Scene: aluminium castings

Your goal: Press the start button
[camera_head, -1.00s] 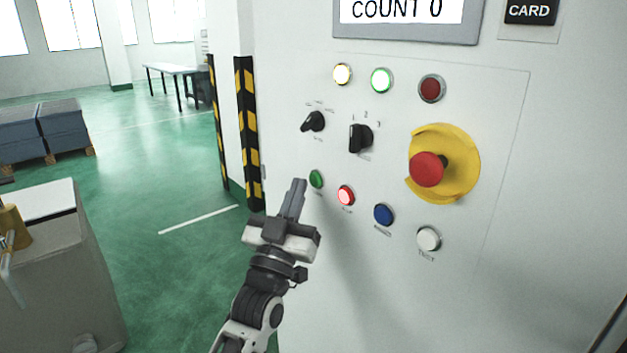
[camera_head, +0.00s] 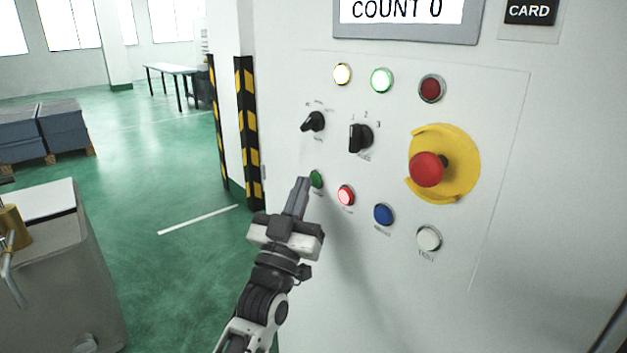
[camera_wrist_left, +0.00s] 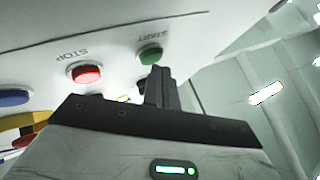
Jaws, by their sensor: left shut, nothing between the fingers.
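The green start button (camera_head: 317,179) is at the left end of the lower button row on the white control panel (camera_head: 490,150). In the left wrist view the green button (camera_wrist_left: 151,54) shows with the label START beside it. My left gripper (camera_head: 303,182) is shut and empty. Its fingertips are just left of the green button in the head view and close to it; I cannot tell whether they touch it. In the left wrist view the fingertips (camera_wrist_left: 157,72) overlap the near edge of the button. My right gripper is not in view.
The lit red stop button (camera_head: 346,195) sits right beside the green one, then a blue button (camera_head: 383,214) and a white button (camera_head: 428,238). A red emergency stop (camera_head: 427,169) on a yellow plate and two black selector knobs (camera_head: 313,121) stick out above.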

